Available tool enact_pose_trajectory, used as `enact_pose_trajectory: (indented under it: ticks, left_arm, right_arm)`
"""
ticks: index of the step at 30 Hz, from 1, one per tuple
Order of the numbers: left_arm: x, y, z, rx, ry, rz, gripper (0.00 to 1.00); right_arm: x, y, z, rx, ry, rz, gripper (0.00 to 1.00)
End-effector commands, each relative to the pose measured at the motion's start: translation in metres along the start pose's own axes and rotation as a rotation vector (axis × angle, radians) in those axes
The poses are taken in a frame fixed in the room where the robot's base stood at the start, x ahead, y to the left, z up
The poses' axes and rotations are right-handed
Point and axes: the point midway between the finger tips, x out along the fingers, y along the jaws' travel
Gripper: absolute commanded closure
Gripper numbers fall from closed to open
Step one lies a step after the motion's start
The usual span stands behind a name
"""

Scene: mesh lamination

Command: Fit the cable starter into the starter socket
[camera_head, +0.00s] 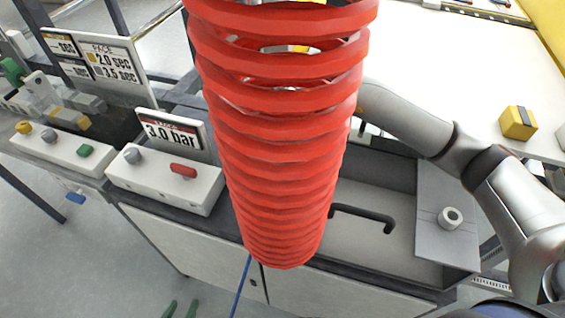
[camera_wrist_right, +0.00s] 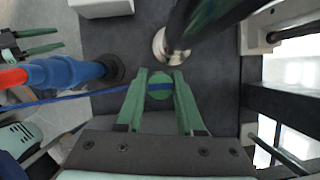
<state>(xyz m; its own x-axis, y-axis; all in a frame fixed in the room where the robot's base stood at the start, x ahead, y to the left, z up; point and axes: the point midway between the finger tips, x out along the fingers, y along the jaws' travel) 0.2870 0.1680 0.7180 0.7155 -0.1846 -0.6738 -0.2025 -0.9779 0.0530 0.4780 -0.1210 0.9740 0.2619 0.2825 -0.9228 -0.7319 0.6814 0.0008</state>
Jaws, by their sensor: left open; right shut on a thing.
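My right gripper (camera_wrist_right: 160,98) is shut on a small piece with a blue band, which looks like the cable starter (camera_wrist_right: 160,87), in the right wrist view. A thin blue cable (camera_wrist_right: 72,98) runs left from it. In the head view the red coil hides my right gripper; only my right arm shows. My left gripper (camera_head: 181,309) is open and empty at the bottom edge; it also shows at the left of the right wrist view (camera_wrist_right: 36,42). I cannot tell for sure which part is the starter socket. A dark round collar (camera_wrist_right: 114,68) surrounds a blue fitting's tip.
A large red coiled hose (camera_head: 285,150) hangs across the middle of the head view. A blue hose fitting (camera_wrist_right: 65,72) and a dark post with a metal foot (camera_wrist_right: 172,48) stand close to my right gripper. A white button box (camera_head: 150,185) stands left of the coil.

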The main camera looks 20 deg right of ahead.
Motion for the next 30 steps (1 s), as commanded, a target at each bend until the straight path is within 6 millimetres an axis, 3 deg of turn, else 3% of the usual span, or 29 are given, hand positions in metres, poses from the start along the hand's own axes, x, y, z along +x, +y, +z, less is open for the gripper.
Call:
enact_pose_trajectory:
  ticks: [13, 27, 28, 30]
  left_arm:
    - [-0.003, 0.000, -0.003, 0.000, -0.002, 0.000, 0.50]
    - [-0.003, 0.000, -0.002, 0.000, -0.002, 0.000, 0.50]
    - [-0.004, 0.000, -0.003, 0.000, -0.002, 0.000, 0.50]
    - [-0.004, 0.000, -0.004, 0.000, -0.002, 0.000, 0.50]
  right_arm:
    - [0.051, 0.000, -0.021, 0.002, 0.001, 0.001, 1.00]
    - [0.061, -0.004, -0.027, 0.000, -0.001, -0.002, 1.00]
    - [0.060, -0.004, -0.027, 0.000, -0.001, -0.002, 0.61]
    - [0.059, -0.004, -0.027, 0.000, 0.000, -0.001, 0.54]
